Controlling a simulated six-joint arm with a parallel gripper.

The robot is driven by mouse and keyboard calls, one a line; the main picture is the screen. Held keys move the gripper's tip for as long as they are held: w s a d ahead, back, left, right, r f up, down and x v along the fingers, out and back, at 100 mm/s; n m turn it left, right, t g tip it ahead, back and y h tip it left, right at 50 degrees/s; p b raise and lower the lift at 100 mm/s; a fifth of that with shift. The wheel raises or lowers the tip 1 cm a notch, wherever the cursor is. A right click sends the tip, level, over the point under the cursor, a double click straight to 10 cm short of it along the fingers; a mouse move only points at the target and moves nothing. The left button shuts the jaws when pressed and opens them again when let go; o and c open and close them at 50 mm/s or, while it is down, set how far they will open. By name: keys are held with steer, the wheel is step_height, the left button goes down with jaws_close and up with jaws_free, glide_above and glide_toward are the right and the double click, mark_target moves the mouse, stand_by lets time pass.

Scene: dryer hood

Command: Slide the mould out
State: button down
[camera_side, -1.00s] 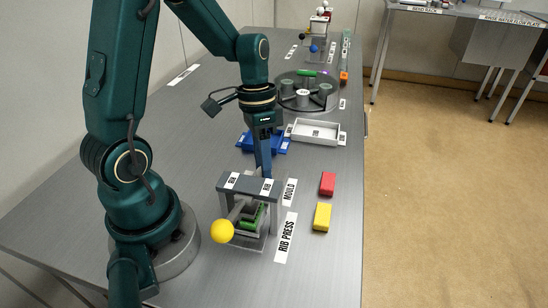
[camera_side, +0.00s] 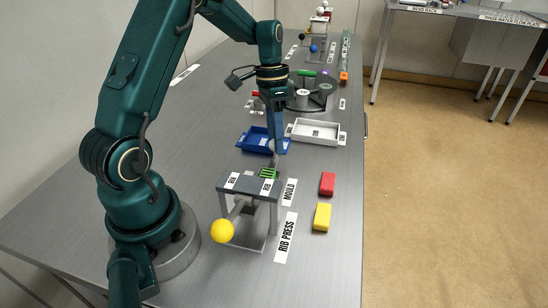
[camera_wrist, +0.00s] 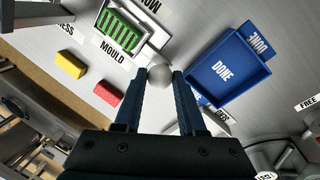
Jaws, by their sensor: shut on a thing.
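The mould (camera_wrist: 150,47) is a pale metal tray holding a green ribbed piece (camera_wrist: 122,33). It has a round grey knob (camera_wrist: 159,76) at its near end in the wrist view. My gripper (camera_wrist: 160,78) is shut on this knob. In the side view the green piece (camera_side: 268,173) shows just behind the top of the grey rib press (camera_side: 240,185), which hides part of the mould. My gripper (camera_side: 277,153) is beyond the press there, between it and the blue tray. The yellow ball (camera_side: 222,231) of the press lever is at the front.
The blue DONE tray (camera_side: 254,143) stands close beside my gripper, and looks empty in the wrist view (camera_wrist: 225,72). A white tray (camera_side: 316,141) is to its right. A red block (camera_side: 328,183) and a yellow block (camera_side: 322,217) lie right of the press. A round turntable (camera_side: 325,98) stands farther back.

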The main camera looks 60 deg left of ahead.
steer(key=shift+w+a, duration=0.2)
steer(key=shift+w, duration=0.1)
steer(key=c, duration=0.7)
jaws_free()
steer(key=shift+o, duration=1)
steer(key=shift+s, duration=0.1)
steer(key=v, duration=0.5)
steer(key=shift+r, duration=0.1)
steer(key=shift+d, duration=0.1)
